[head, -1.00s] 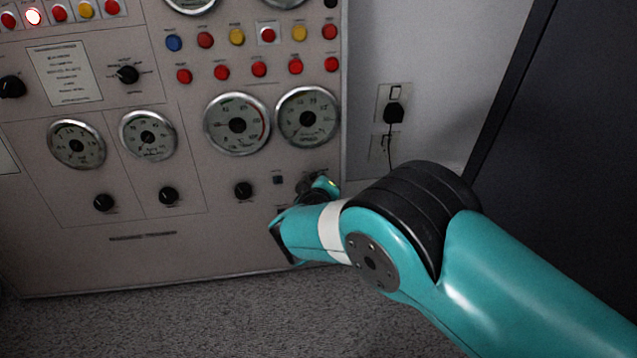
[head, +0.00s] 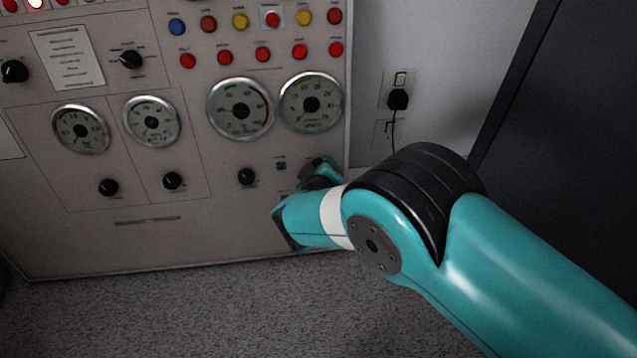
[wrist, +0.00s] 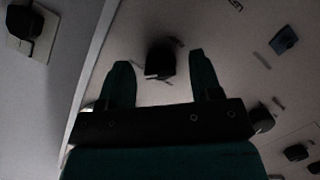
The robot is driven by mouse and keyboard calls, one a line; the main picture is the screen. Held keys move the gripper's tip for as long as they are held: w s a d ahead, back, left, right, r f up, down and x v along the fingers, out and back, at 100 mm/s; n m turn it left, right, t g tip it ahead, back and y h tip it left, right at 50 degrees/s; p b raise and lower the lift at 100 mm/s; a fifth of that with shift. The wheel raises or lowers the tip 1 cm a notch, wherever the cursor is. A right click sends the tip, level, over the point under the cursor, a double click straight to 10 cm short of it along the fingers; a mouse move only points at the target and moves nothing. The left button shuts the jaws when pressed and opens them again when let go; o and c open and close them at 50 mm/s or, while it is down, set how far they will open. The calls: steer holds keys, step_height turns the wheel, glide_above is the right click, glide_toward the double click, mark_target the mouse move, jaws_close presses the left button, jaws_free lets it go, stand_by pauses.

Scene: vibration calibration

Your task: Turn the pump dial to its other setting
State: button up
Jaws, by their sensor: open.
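A black dial (wrist: 160,62) on the pale panel sits between the two dark green fingers of my gripper (wrist: 159,57) in the wrist view. The fingers are spread apart, one on each side of the dial, with visible gaps. A light edge shows on the dial's lower left side. I cannot tell whether the fingertips reach down around it. In the head view my gripper (head: 318,172) is at the lower right of the control panel (head: 150,245), mostly hidden by my teal arm. The dial labels are too small to read.
Other black dials (head: 247,176) line up to the left, below round gauges (head: 240,108). A small blue switch (head: 281,166) is close to my gripper. A wall outlet with a black plug (head: 398,99) is right of the panel. The carpet in front is clear.

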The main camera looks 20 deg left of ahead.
steer(key=p+v, duration=0.7)
steer(key=v, duration=1)
steer(key=w+d+r+m+g+h+p, duration=0.1)
steer(key=w+d+r+m+g+h, duration=0.2)
steer(key=d+r, duration=0.55)
steer(key=w+d+r+m+g+h+p, duration=0.1)
steer(key=w+d+r+m+g, duration=0.3)
steer(key=d+r, duration=0.45)
steer(key=s+d+r+g+y+p, duration=0.1)
steer(key=s+d+r+g+y, duration=0.15)
steer(key=s+d+r, duration=0.55)
steer(key=s+d+r+g+y+p, duration=0.1)
steer(key=s+d+r+g, duration=0.2)
steer(key=s+d+r, duration=0.6)
step_height(320, 180, up, 36)
steer(key=s+a+p, duration=0.2)
steer(key=p, duration=3.6)
steer(key=shift+a+r+n, duration=0.25)
steer(key=shift+n, duration=0.05)
